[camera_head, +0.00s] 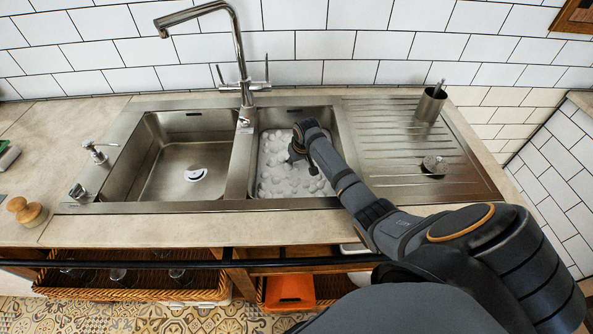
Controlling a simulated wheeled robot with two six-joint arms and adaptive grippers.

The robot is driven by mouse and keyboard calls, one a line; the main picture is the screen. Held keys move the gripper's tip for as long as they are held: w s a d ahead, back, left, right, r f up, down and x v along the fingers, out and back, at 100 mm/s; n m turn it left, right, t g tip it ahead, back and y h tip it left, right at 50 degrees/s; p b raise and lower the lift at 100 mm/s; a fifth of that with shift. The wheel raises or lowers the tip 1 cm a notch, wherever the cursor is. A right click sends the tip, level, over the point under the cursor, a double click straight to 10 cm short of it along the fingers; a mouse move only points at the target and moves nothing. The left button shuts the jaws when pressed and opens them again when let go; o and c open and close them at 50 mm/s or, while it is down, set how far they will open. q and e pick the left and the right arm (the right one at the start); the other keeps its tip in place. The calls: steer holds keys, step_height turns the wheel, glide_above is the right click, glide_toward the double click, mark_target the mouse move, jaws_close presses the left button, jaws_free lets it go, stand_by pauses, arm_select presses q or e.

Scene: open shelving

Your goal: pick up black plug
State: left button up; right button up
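No black plug can be made out for certain. The right basin (335,125) of the steel sink holds white foam (275,181), which hides its floor and drain. My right gripper (302,164) reaches down into this basin, just over or touching the foam. Its fingers look spread, and I see nothing between them. A small round dark grey piece (434,165) lies on the ribbed drainboard and may be a strainer or plug. The left basin's drain (195,174) shows a pale disc with a dark mark. My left gripper is not in view.
A tall faucet (240,60) stands behind the divider between the basins. A steel cup with a brush (430,103) stands at the drainboard's back. A soap dispenser (95,153) and a wooden brush (27,211) are at the left. Below are a wicker basket (130,291) and an orange bin (291,291).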

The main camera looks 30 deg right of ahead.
steer(key=shift+w+f, duration=0.15)
steer(key=shift+f, duration=0.3)
steer(key=shift+r, duration=0.1)
jaws_close()
step_height(320, 180, up, 3)
steer(key=shift+f, duration=0.2)
steer(key=s+a+r, duration=0.6)
steer(key=a+r, duration=0.4)
steer(key=a, duration=0.2)
steer(key=shift+s+a+r, duration=0.15)
steer(key=shift+s+r, duration=0.05)
steer(key=shift+s, duration=0.2)
